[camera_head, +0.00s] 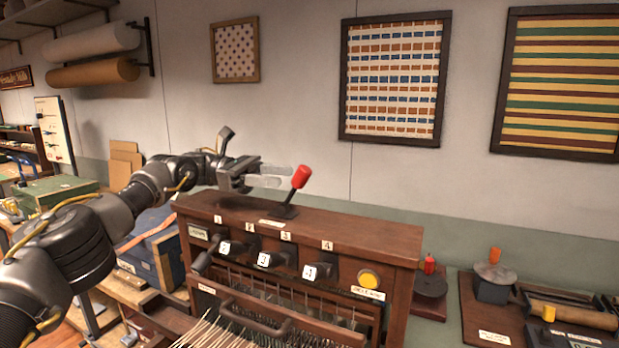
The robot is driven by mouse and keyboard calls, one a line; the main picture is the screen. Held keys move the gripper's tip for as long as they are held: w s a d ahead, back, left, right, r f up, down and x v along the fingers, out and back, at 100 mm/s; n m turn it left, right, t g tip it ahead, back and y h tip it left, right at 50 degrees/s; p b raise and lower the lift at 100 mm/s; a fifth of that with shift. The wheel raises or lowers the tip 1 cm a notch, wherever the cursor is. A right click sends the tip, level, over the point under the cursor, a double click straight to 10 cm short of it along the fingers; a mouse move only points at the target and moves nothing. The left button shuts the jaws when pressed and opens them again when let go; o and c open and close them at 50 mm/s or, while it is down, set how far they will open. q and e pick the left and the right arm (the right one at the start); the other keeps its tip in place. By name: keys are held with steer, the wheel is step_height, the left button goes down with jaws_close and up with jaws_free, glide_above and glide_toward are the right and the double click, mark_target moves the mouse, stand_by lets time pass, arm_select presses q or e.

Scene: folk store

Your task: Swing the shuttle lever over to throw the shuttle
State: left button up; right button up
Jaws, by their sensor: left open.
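The shuttle lever (294,190) has a red knob (301,176) on a dark stem and leans to the right from a dark base on top of the wooden loom (350,235). My left gripper (284,176) comes in from the left above the loom top. It is open, and its pale fingertips point right at the lever, just left of the red knob. I cannot tell whether they touch it. My right gripper is not in view.
The loom front has several numbered dark levers (273,259) and a yellow button (369,279). Behind the loom is a wall with framed textiles (395,80). A side bench at right holds a dark board (492,325) with tools.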

mark_target(302, 177)
arm_select(q)
steer(key=p+x, duration=0.1)
steer(key=x, duration=0.5)
steer(key=shift+d+p, duration=0.1)
steer(key=shift+p, duration=0.2)
steer(key=shift+x, duration=0.85)
steer(key=shift+w, duration=0.15)
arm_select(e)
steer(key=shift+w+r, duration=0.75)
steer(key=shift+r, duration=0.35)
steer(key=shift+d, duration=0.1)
